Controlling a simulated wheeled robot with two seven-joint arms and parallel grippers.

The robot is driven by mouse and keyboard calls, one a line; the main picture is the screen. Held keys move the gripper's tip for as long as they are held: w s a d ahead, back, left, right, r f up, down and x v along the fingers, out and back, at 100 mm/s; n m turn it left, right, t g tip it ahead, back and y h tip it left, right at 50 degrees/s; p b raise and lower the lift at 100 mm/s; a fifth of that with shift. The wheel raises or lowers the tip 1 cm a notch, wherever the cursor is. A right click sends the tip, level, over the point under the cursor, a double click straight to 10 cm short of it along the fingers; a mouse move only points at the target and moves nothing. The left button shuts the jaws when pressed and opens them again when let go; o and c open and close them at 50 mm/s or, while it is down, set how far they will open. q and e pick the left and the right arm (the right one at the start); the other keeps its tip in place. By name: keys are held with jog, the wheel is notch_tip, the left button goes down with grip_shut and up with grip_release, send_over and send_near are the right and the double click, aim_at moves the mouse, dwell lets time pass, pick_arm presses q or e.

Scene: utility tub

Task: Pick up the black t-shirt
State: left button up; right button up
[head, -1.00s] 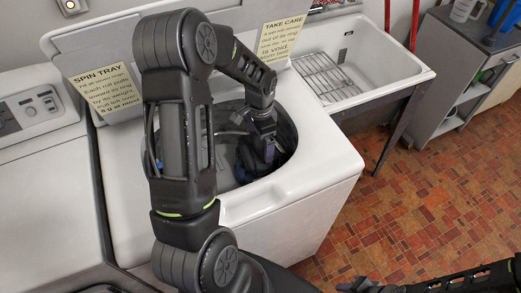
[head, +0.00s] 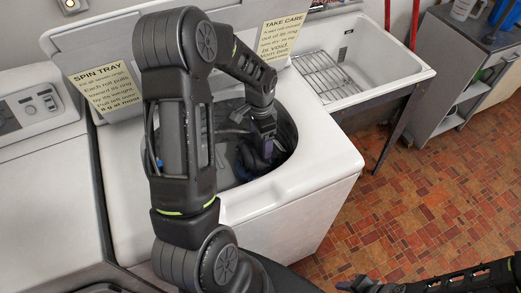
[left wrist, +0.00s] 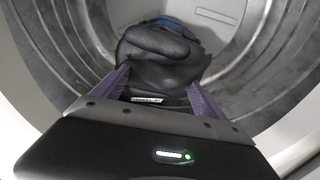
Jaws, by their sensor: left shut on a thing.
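A bunched black t-shirt (left wrist: 160,55) lies in the washer drum in the left wrist view, between the purple fingers of my left gripper (left wrist: 158,90). The fingers are shut on its near part, and folds of dark cloth bulge beyond them. A bit of blue shows behind it. In the head view my left gripper (head: 266,152) reaches down into the drum, with the dark cloth (head: 250,160) beside and below it, partly hidden.
The white top-loading washer (head: 315,165) has a round opening with a metal drum wall (left wrist: 60,45) close around the gripper. A sink (head: 375,60) with a wire rack (head: 325,76) stands to the right. Tiled floor (head: 420,190) is clear.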

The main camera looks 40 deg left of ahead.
pick_arm(q)
jog(key=c, duration=1.2)
jog(key=shift+r, duration=0.1)
jog(key=shift+r, duration=0.35)
jog(key=shift+s+a+r+b, duration=0.1)
jog(key=shift+r+b, duration=0.2)
jog(key=shift+b, duration=0.15)
jog(key=s+a+b, duration=0.1)
jog(key=s+a, duration=0.1)
jog(key=s, duration=0.3)
jog(key=s+a+b, duration=0.1)
jog(key=s+a, duration=0.2)
jog(key=s, duration=0.2)
jog(key=s+a+b, duration=0.1)
jog(key=s+a, duration=0.2)
jog(key=s, duration=0.3)
jog(key=shift+w, duration=0.15)
